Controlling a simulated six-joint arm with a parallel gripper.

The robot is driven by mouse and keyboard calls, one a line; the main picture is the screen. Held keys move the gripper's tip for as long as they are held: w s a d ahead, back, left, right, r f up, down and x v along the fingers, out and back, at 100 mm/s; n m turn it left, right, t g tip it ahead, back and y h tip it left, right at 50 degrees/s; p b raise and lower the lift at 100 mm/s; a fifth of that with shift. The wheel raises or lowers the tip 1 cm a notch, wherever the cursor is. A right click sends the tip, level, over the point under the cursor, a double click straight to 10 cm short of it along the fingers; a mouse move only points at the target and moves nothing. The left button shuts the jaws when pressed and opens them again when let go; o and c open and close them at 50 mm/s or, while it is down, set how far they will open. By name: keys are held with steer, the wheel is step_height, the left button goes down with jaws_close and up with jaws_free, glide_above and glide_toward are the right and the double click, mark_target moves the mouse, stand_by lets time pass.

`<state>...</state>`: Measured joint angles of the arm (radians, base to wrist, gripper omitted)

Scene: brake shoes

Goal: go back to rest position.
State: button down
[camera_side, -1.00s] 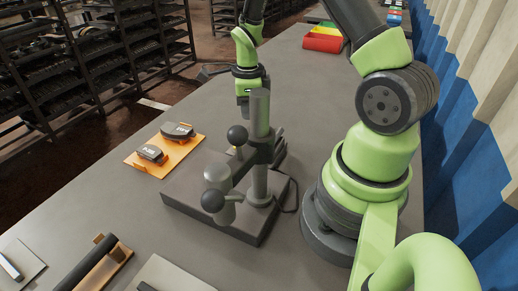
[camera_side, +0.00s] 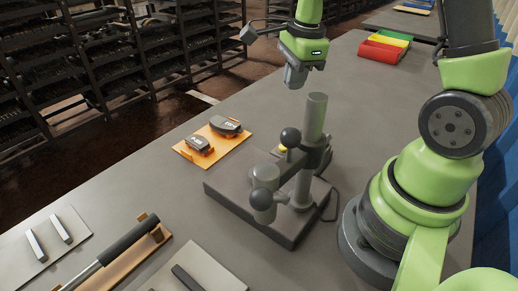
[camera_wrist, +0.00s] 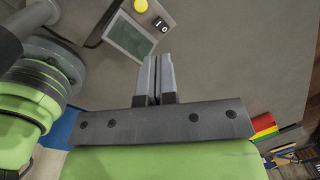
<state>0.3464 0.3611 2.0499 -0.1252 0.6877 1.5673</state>
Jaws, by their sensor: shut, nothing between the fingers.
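My gripper (camera_side: 296,77) hangs in the air above the far side of the press-like stand in the side view, fingers pointing down. In the wrist view my gripper (camera_wrist: 155,62) shows its two grey fingers close together, with nothing held between them. Two dark brake shoes, one nearer (camera_side: 198,142) and one farther (camera_side: 226,125), lie on an orange plate (camera_side: 187,154) on the table, left of the stand and well apart from my gripper.
The grey stand with a column and ball-ended levers (camera_side: 283,222) stands mid-table. Red, yellow and green bins (camera_side: 381,52) sit at the far end. A dark-handled tool (camera_side: 125,241) and plates with bars (camera_side: 48,240) lie front left. Dark shelving (camera_side: 75,65) stands beyond the table.

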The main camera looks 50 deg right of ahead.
steer(key=s+a+r+n+t+y, duration=0.2)
steer(key=s+a+r+n+t, duration=0.3)
steer(key=s+a+r+n, duration=0.7)
steer(key=s+n, duration=0.1)
steer(key=n, duration=0.7)
steer(key=shift+r+t, duration=0.3)
steer(key=shift+r, duration=0.05)
